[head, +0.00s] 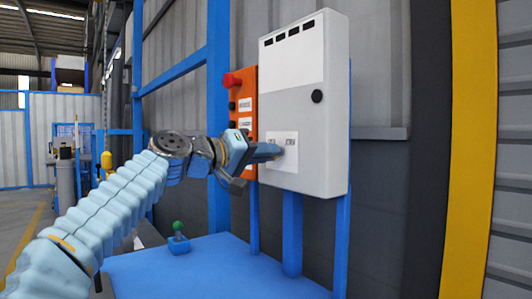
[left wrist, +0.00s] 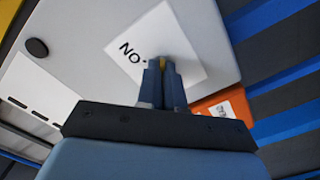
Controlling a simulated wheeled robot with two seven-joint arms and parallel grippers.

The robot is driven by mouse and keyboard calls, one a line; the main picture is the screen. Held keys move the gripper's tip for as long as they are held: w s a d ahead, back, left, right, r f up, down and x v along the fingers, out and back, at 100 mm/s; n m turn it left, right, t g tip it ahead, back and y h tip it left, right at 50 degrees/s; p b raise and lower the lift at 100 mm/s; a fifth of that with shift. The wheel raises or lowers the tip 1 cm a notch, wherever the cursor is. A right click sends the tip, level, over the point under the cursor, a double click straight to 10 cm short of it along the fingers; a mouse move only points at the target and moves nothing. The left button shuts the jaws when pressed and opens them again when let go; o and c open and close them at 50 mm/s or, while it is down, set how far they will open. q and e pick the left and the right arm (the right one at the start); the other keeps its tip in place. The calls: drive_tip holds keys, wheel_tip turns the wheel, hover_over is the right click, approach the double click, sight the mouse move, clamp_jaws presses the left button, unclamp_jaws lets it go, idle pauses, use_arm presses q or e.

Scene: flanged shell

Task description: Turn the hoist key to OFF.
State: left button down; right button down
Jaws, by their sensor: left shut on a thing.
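The grey control box (head: 305,110) stands upright with a white label plate (head: 284,165) low on its front. The label (left wrist: 190,40) also shows in the left wrist view, with tilted letters that look like "NO" to the left of my fingers. My left gripper (head: 280,150) reaches the label from the left. My right gripper is not in view.
An orange panel (head: 243,100) with a red button (head: 232,79) stands just left of the box, close behind my gripper. A black round knob (head: 317,96) is on the box.

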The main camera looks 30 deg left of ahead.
use_arm(q)
drive_tip(key=c, duration=1.3)
unclamp_jaws()
drive_tip(key=shift+s, duration=0.1)
drive_tip(key=shift+b+v, duration=1.25)
drive_tip(key=shift+v, duration=5.6)
drive_tip(key=shift+f, duration=0.1)
